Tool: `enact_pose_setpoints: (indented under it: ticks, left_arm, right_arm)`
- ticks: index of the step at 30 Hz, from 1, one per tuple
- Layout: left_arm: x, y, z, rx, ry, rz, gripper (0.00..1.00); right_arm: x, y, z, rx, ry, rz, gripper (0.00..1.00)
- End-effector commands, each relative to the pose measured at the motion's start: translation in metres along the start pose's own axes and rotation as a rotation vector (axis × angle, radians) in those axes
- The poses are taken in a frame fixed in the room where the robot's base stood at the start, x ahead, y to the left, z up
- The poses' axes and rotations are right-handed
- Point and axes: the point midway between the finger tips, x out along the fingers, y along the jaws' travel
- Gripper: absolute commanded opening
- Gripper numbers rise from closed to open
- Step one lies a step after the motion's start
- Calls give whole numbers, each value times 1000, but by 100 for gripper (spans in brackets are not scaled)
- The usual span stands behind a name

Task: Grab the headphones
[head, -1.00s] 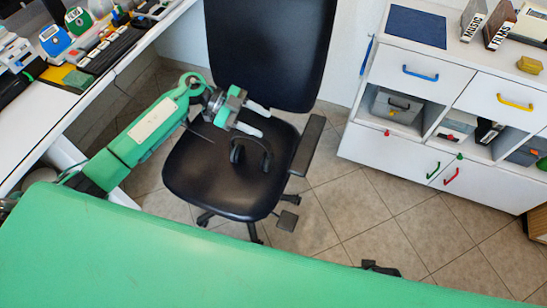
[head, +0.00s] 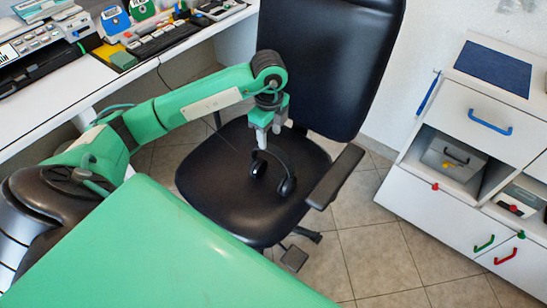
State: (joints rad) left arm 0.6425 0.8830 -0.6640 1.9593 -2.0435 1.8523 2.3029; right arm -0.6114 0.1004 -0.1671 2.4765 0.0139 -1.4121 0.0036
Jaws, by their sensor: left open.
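The black headphones (head: 287,186) rest on the seat of a black office chair (head: 215,170). Their two ear cups and thin band show in the head view. My left gripper (head: 267,145) points down just above and behind them, its pale fingers near the band. It is open, and nothing shows between its fingers. Whether the fingers touch the band I cannot tell. My right gripper is not in view.
The chair's backrest (head: 330,60) rises behind my left arm, and its armrest (head: 335,177) is right of the headphones. A cluttered white desk (head: 50,115) stands at left. A white cabinet (head: 440,210) with coloured handles stands at right. Tiled floor (head: 380,255) between is clear.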

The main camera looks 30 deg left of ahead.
Motion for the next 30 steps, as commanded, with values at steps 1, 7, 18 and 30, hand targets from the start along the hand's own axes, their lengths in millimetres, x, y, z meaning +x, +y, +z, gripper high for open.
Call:
enact_pose_setpoints:
  ticks: [1,7,18,30]
  left_arm:
    - [8,0,0,0,1,2,49]
    - [22,1,-1,2,1,1,49]
    - [69,6,-8,2,2,2,49]
    - [70,6,-8,2,2,0,24]
  right_arm:
    - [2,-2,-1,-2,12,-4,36]
    - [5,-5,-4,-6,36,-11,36]
    - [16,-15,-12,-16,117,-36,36]
    - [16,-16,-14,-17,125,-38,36]
